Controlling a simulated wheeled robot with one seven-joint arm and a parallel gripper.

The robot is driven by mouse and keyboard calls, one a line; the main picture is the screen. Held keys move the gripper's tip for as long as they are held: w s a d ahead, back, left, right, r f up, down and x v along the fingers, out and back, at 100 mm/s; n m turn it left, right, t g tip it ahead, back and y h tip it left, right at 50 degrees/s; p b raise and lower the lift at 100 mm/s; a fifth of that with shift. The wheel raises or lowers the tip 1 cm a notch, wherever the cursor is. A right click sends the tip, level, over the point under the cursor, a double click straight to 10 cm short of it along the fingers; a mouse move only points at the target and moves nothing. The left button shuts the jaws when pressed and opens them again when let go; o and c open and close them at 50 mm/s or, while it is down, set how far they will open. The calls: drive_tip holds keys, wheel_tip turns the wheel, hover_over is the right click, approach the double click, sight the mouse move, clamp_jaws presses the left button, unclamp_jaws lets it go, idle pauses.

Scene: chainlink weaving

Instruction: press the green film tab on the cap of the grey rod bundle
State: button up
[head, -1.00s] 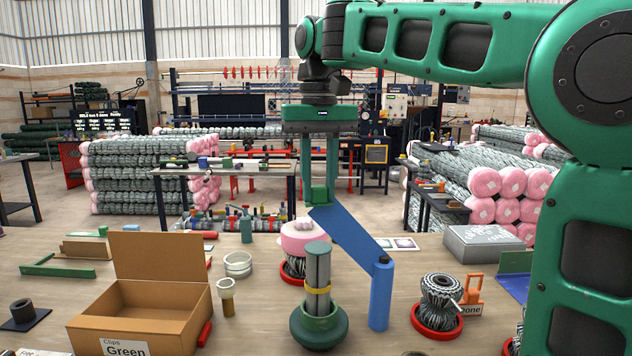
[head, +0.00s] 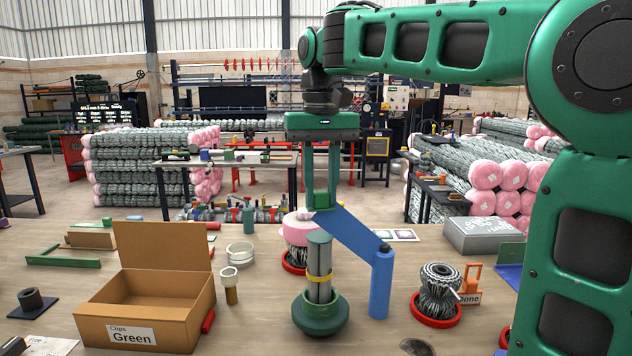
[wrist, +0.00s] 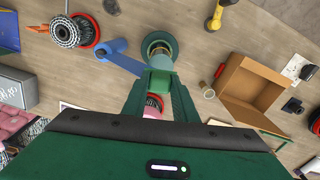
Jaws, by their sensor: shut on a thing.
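The grey rod bundle (head: 319,257) stands upright in a dark green cup-shaped base (head: 320,316), with a yellow band around it. In the wrist view the green base (wrist: 160,42) shows just beyond my fingertips. My gripper (head: 321,203) points down above the bundle and slightly behind it in the picture, apart from its top. It is shut on a small green block (wrist: 160,80).
A pink-topped mesh roll (head: 298,228) stands behind, another mesh roll (head: 439,285) in a red ring at right. An open carton (head: 180,325) and a small cup (head: 230,285) are left.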

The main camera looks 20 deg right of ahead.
sight(320, 207)
drive_tip(key=shift+f, duration=2.6)
drive_tip(key=shift+a+f, duration=0.1)
drive_tip(key=o, duration=1.1)
wheel_tip(320, 207, up, 11)
drive_tip(key=shift+f, duration=0.1)
